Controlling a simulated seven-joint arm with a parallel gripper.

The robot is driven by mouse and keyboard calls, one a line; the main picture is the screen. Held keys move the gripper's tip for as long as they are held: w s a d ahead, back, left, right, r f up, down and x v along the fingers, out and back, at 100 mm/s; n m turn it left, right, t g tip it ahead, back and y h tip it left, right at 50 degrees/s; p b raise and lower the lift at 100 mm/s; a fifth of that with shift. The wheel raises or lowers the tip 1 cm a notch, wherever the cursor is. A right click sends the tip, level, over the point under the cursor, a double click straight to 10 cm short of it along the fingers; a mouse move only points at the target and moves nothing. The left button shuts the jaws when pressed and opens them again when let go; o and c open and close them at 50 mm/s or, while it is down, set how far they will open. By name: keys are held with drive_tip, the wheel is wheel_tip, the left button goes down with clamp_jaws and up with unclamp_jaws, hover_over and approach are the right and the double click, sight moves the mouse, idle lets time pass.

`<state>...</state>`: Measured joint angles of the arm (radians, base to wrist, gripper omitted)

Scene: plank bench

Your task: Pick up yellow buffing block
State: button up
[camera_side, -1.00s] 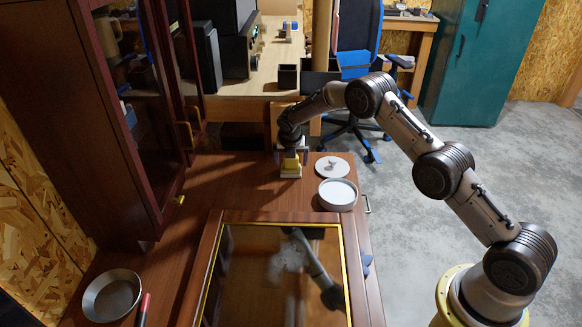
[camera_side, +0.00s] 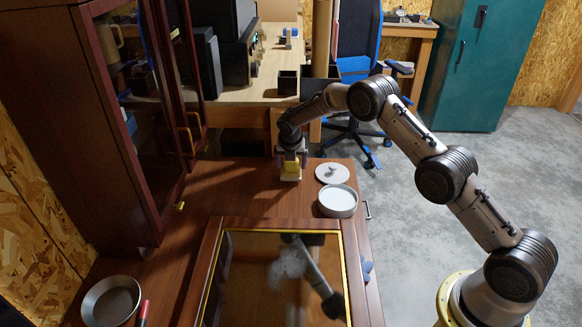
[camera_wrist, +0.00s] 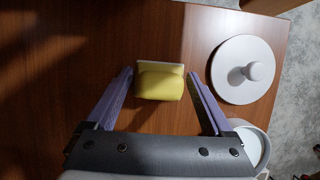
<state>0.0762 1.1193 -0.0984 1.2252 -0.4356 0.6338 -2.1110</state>
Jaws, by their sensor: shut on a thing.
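The yellow buffing block (camera_side: 290,172) stands on the reddish-brown bench top, with a pale band along its bottom. In the wrist view the block (camera_wrist: 160,84) lies between the two purple fingers, with its pale edge at the far side. My gripper (camera_side: 290,163) points down over the block and hides its upper part in the side view. I cannot see the block clear of the bench top.
A white lid with a knob (camera_side: 332,173) and a round white dish (camera_side: 338,203) sit close right of the block. A glass-topped frame (camera_side: 212,270) lies nearer. A metal bowl (camera_side: 111,303) and red marker (camera_side: 144,312) are at front left. A dark cabinet (camera_side: 110,150) stands left.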

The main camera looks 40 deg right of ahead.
drive_tip(key=s+a, duration=0.8)
drive_tip(key=a, duration=0.1)
drive_tip(key=shift+s, duration=0.4)
wheel_tip(320, 180, up, 14)
drive_tip(key=shift+f, duration=0.2)
drive_tip(key=shift+s, duration=0.1)
drive_tip(key=o, duration=0.8)
drive_tip(key=c, duration=0.5)
drive_tip(key=s+d+f+m+g+h, duration=0.1)
drive_tip(key=s+d+f+m+g, duration=0.15)
drive_tip(key=s+d+m, duration=0.25)
drive_tip(key=s+d+f+m+g, duration=0.1)
drive_tip(key=s+d+f+m, duration=0.25)
drive_tip(key=s+d, duration=0.2)
drive_tip(key=shift+c, duration=0.2)
drive_tip(key=shift+m, duration=0.25)
drive_tip(key=shift+w+d+f, duration=0.1)
drive_tip(key=shift+w+f, duration=0.15)
drive_tip(key=shift+f, duration=1.15)
drive_tip(key=shift+w+d+f, duration=0.1)
drive_tip(key=shift+w+f, duration=0.1)
drive_tip(key=shift+f, duration=1.15)
